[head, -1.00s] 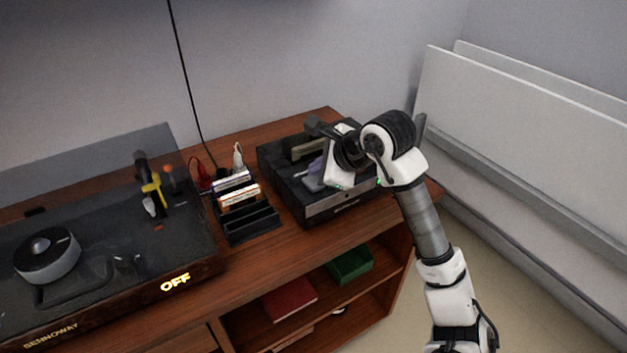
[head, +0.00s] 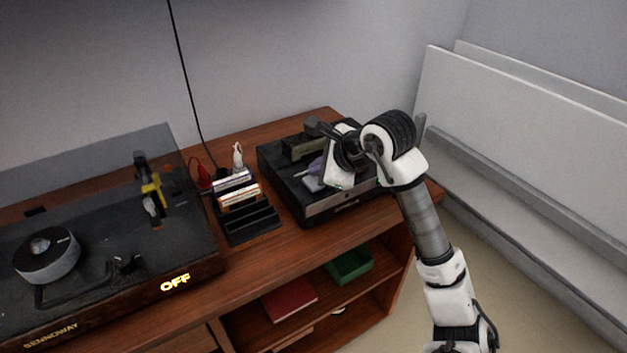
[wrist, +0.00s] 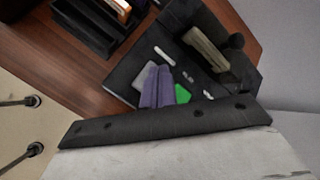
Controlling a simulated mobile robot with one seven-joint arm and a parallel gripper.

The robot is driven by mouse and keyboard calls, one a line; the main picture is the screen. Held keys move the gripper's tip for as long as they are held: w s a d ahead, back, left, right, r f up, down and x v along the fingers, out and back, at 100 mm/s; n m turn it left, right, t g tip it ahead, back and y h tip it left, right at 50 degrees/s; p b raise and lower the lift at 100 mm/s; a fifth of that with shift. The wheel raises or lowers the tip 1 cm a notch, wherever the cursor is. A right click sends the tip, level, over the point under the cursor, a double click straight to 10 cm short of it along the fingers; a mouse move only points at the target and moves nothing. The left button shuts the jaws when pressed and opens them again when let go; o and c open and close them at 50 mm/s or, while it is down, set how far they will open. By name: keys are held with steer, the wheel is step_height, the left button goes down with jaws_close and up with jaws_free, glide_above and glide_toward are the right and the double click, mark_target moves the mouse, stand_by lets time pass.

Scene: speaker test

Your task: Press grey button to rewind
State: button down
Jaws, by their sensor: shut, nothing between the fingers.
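The black tape player (head: 330,204) stands on the right end of the wooden cabinet. Its grey button (wrist: 143,76) shows in the wrist view, partly covered by my fingers, with a green button (wrist: 183,94) on the other side of them. The grey button also shows in the head view (head: 312,184). My gripper (wrist: 158,73) has two purplish fingers, shut together with nothing between them. Their tips are right beside or over the grey button; I cannot tell whether they touch it. My gripper shows in the head view (head: 314,168) above the player's top, partly hidden by my wrist.
A raised tape holder (wrist: 206,48) stands on the player's back part. Left of the player is a black rack (head: 253,224) with cassettes (head: 239,197). A turntable (head: 110,255) with a lit OFF sign fills the left. White panels (head: 530,150) lean at the right.

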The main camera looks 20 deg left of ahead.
steer(key=shift+f, duration=0.15)
steer(key=shift+f+b, duration=0.35)
steer(key=shift+b, duration=0.45)
steer(key=shift+f+b, duration=0.45)
steer(key=shift+b, duration=0.25)
stand_by(0.4)
stand_by(0.4)
steer(key=shift+r+p, duration=0.3)
steer(key=shift+r, duration=0.6)
steer(key=shift+r, duration=0.15)
steer(key=shift+r+p, duration=1.15)
steer(key=shift+r, duration=1.25)
